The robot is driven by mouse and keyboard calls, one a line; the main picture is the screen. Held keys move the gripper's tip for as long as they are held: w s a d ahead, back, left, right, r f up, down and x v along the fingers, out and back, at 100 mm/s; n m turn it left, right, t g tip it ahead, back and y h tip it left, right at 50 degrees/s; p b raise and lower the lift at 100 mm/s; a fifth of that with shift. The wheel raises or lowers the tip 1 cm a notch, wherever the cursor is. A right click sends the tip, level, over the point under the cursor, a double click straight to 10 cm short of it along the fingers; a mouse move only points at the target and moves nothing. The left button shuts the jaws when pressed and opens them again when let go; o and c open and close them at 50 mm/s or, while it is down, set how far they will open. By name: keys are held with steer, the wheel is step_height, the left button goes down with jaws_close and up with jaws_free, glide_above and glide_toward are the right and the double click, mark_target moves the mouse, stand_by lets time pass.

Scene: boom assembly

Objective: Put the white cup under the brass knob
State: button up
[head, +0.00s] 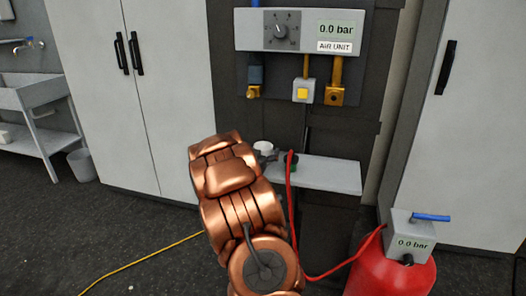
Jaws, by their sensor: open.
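A small white round object (263,146), which may be the white cup, sits at the left end of the pale shelf (325,174). Its lower part is dark or shaded, and my copper arm stands close in front of it. Below the air unit, a brass piece (254,91) hangs under a blue-grey cylinder on the left. A larger brass fitting (336,95) hangs on the right. I cannot tell which is the brass knob.
The air unit (300,32) reads 0.0 bar. A box with a yellow button (303,91) hangs below it. A red hose (293,215) runs from the shelf to a red tank (392,275) at lower right. A yellow cable (140,262) lies on the floor.

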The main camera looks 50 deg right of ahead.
steer(key=shift+r, duration=0.1)
steer(key=shift+a, duration=0.15)
steer(key=v, duration=1.1)
steer(key=shift+s+a, duration=0.15)
steer(key=shift+a, duration=0.2)
